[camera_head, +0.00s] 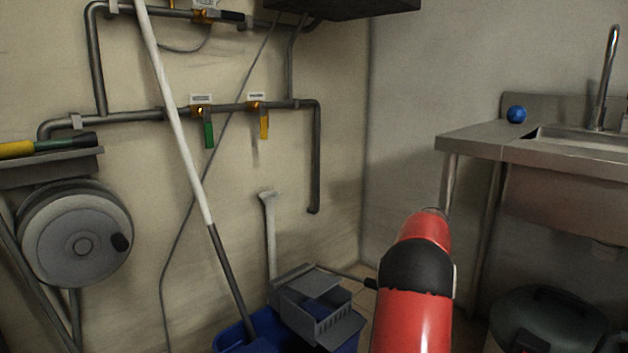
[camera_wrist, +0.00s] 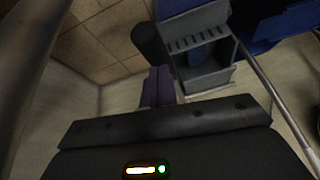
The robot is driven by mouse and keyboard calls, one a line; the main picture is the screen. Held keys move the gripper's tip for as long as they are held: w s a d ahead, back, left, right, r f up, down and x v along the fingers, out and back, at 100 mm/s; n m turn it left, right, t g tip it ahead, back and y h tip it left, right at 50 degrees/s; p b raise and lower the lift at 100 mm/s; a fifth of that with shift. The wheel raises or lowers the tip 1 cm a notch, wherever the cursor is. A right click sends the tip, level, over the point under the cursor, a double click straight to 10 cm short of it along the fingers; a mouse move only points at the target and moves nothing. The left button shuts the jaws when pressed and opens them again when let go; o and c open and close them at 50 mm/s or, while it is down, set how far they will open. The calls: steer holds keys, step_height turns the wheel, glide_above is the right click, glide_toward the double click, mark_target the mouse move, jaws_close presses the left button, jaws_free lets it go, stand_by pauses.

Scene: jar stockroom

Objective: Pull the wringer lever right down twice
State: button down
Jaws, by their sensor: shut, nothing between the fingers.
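The grey wringer (camera_head: 312,300) sits on the blue bucket (camera_head: 265,328) at the lower middle of the head view. A thin dark rod with a black grip (camera_head: 370,284), which looks like the lever, reaches low to the right from the wringer, partly behind my red arm. In the wrist view the wringer (camera_wrist: 205,55) is at upper right, and a black cylinder (camera_wrist: 150,44), apparently the grip, is just ahead of my gripper (camera_wrist: 158,72). My gripper is shut and empty. Whether it touches the grip is unclear. In the head view my arm hides it.
A mop with a white handle (camera_head: 178,125) leans in the bucket. A pale upright post with a flared top (camera_head: 269,230) stands behind the wringer. A hose reel (camera_head: 75,240) is at left, a steel sink bench (camera_head: 490,140) at right, and a dark rounded container (camera_head: 548,325) below it.

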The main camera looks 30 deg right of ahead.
steer(key=shift+s+a+f, duration=0.1)
steer(key=shift+s+f, duration=0.05)
steer(key=shift+f, duration=0.45)
steer(key=shift+s+f, duration=0.15)
steer(key=shift+f, duration=0.45)
steer(key=v, duration=0.3)
steer(key=p+v, duration=0.1)
steer(key=v, duration=0.2)
steer(key=w+p+v, duration=0.1)
steer(key=v, duration=0.2)
steer(key=shift+s+r, duration=0.1)
steer(key=shift+r, duration=0.45)
